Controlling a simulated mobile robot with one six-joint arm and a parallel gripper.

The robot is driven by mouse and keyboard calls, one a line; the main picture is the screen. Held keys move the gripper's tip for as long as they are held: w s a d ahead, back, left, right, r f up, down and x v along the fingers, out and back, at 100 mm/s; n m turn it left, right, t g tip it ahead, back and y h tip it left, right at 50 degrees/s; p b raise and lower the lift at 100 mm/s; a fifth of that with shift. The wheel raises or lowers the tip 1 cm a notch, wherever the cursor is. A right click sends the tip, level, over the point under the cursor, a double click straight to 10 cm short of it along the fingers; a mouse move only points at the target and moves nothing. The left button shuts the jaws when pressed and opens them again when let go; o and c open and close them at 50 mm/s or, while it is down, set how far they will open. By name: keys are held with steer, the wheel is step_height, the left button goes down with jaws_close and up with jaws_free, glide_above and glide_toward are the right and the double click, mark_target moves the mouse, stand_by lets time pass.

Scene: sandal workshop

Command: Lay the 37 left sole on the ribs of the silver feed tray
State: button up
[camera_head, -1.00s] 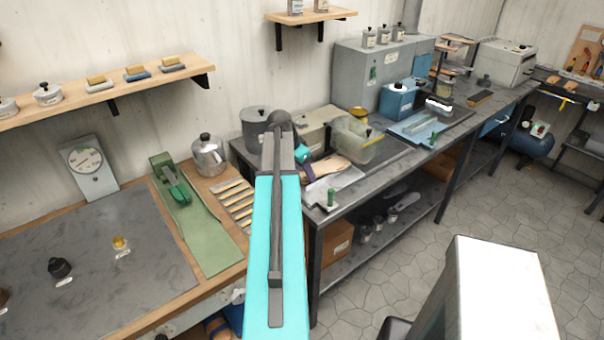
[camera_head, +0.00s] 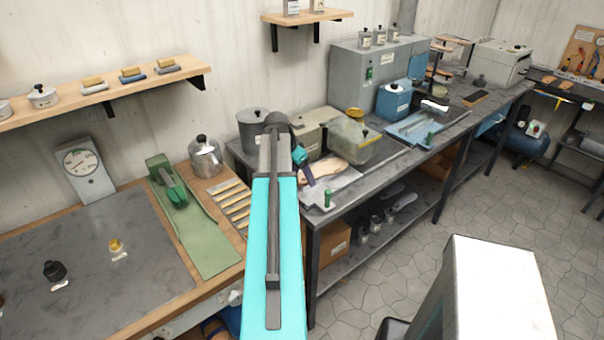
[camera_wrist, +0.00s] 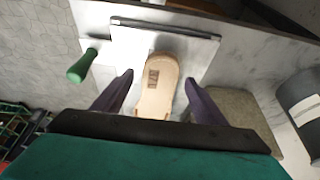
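The tan sole (camera_wrist: 157,88) has a small printed mark, too small to read, and appears to lie on the silver feed tray (camera_wrist: 128,50). In the head view the sole (camera_head: 325,168) is beside my gripper (camera_head: 306,168), above the tray (camera_head: 338,187). In the wrist view my gripper (camera_wrist: 159,80) has its two dark purple fingers apart, one on each side of the sole, with gaps near the tips. The sole's near end is hidden by the gripper body. The ribs under the sole cannot be made out.
A green handle (camera_wrist: 82,66) stands at the tray's side. A clear bin (camera_head: 352,140) and a beige machine (camera_head: 312,132) stand close behind. A blue tray (camera_head: 412,128) lies farther right. The left bench holds a green fixture (camera_head: 205,235) and a slatted rack (camera_head: 233,205).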

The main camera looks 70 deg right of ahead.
steer(key=shift+r, duration=0.1)
stand_by(0.3)
steer(key=b+v, duration=0.4)
steer(key=v, duration=0.9)
steer(key=shift+a+r, duration=0.15)
steer(key=shift+r, duration=0.15)
stand_by(0.8)
